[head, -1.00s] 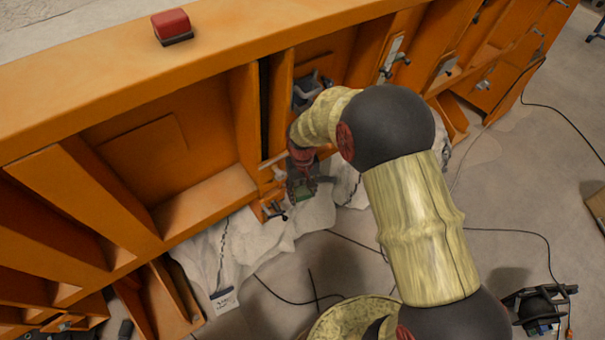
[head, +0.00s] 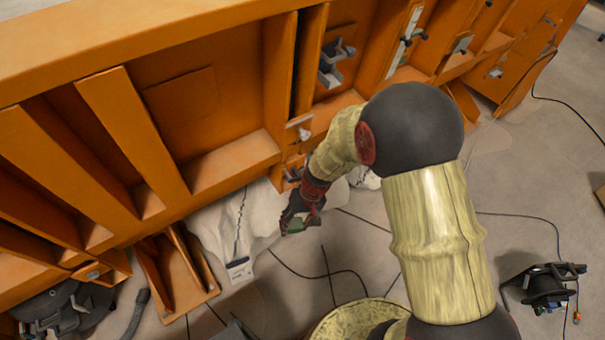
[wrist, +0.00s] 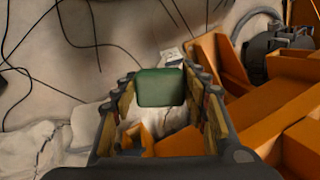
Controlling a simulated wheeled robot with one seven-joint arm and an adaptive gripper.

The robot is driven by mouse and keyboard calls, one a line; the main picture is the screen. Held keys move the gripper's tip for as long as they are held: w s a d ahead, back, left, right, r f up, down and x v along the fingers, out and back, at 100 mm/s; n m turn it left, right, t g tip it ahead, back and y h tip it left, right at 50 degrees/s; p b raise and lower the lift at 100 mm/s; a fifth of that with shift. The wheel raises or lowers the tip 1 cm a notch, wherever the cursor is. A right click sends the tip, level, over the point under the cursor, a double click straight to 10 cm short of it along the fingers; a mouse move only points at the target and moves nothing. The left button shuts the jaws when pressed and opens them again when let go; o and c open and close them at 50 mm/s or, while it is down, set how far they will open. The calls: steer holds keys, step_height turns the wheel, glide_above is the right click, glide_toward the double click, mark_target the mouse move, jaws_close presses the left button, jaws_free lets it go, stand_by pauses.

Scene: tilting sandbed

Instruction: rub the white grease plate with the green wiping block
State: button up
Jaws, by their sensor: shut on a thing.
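My gripper (head: 297,221) is shut on the green wiping block (head: 296,226), low in front of the orange frame and above the floor and white cloth. In the wrist view the block (wrist: 160,87) sits between the two fingertips (wrist: 161,84), with its broad green face showing. The block touches nothing but the fingers, as far as I can see. A small pale plate (head: 299,121) is on the orange post above my gripper, and a taller pale plate (head: 409,32) is further right. I cannot tell which is the white grease plate.
The orange frame (head: 215,170) with deep bays spans the left and top. Crumpled white cloth (head: 225,225) lies below it, with a white card (head: 240,270). Black cables cross the grey floor. A black device (head: 545,285) stands at lower right. Orange brackets (head: 175,275) stand at lower left.

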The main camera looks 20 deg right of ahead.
steer(key=w+a+r+y+b, duration=0.1)
steer(key=w+a+r+y, duration=0.1)
steer(key=a+y, duration=0.6)
steer(key=m+t+h+b, duration=0.2)
steer(key=m+t, duration=1)
steer(key=t, duration=0.5)
glide_toward(285, 148)
steer(key=shift+x, duration=2.35)
steer(key=shift+x, duration=0.9)
steer(key=shift+d, duration=0.1)
